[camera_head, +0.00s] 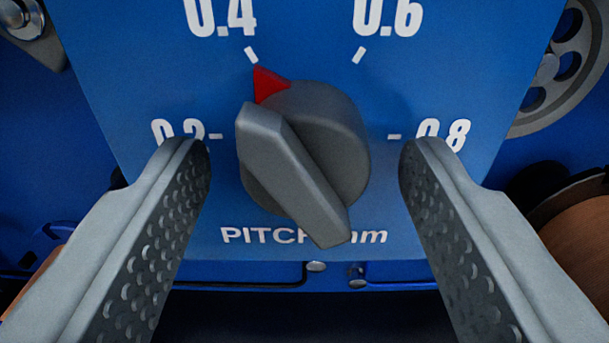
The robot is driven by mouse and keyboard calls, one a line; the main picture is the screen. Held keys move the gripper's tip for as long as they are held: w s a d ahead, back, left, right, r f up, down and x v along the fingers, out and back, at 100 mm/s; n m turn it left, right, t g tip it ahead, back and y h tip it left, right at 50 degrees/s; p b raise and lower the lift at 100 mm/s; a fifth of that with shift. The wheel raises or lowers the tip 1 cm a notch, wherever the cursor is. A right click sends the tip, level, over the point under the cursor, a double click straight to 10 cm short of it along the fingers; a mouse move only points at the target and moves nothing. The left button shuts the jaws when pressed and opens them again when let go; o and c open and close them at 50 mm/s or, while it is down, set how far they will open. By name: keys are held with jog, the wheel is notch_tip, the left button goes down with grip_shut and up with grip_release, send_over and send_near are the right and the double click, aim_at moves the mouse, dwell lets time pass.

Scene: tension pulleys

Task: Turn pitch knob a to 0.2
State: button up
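The pitch knob (305,165) is a dark grey round dial with a raised bar grip, set on a blue panel (300,55). Its red pointer (268,83) sits at the upper left, close to the 0.4 tick. The bar slants from upper left to lower right. White marks read 0.4, 0.6, 0.8 and 0.2; the 0.2 label (177,131) is partly hidden by the left finger. My gripper (303,165) is open, with one textured finger on each side of the knob. Gaps show between both fingers and the knob.
"PITCH mm" lettering (257,236) lies below the knob, partly covered by its bar. A grey pulley wheel (565,65) is at the upper right. A copper-brown roll (580,225) is at the lower right. A metal fitting (25,22) is at the upper left.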

jog(key=c, duration=0.9)
jog(key=shift+c, duration=0.2)
jog(key=shift+n, duration=0.3)
jog(key=n, duration=1.1)
jog(key=shift+d, duration=0.1)
jog(key=shift+n, duration=0.3)
jog(key=o, duration=1)
